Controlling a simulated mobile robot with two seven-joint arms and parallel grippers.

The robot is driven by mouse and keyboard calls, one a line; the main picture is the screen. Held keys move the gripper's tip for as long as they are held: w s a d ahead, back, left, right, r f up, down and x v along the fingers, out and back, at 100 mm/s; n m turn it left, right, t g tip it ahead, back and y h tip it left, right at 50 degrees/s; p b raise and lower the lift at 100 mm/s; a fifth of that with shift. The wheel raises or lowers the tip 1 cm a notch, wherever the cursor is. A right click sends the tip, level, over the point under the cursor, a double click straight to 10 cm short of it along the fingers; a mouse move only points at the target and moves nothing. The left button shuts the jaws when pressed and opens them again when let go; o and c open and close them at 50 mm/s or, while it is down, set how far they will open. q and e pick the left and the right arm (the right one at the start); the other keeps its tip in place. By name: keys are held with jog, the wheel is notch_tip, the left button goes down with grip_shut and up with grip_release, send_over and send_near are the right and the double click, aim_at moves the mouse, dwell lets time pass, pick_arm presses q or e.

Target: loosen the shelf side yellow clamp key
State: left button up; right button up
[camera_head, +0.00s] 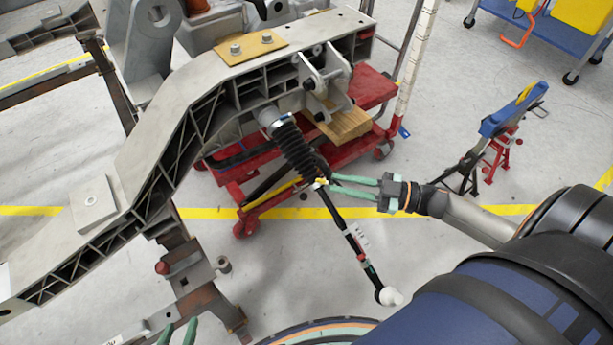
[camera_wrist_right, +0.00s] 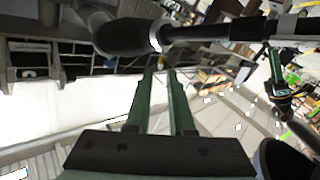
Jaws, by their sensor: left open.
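A small yellow clamp key (camera_head: 321,182) sits on the steering rod (camera_head: 345,228), just below the black ribbed boot (camera_head: 296,150). My right gripper (camera_head: 331,182) reaches in from the right with its green fingertips beside the key. A gap shows between the fingers, with nothing clearly held. In the right wrist view, the fingertips (camera_wrist_right: 160,72) point at the dark rod and boot (camera_wrist_right: 125,37); the key is hard to make out there. My left gripper (camera_head: 178,333) shows only its green fingertips at the bottom edge, apart and empty, far from the key.
The grey chassis beam (camera_head: 150,150) runs across the left. A red trolley (camera_head: 375,90) stands under the rod assembly. The rod ends in a white-tipped joint (camera_head: 390,296). A blue-topped stand (camera_head: 510,110) and a blue cart (camera_head: 560,40) stand at right. Floor between them is clear.

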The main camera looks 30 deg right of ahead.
aim_at(316, 179)
jog(key=x, duration=0.8)
jog(key=shift+c, duration=0.2)
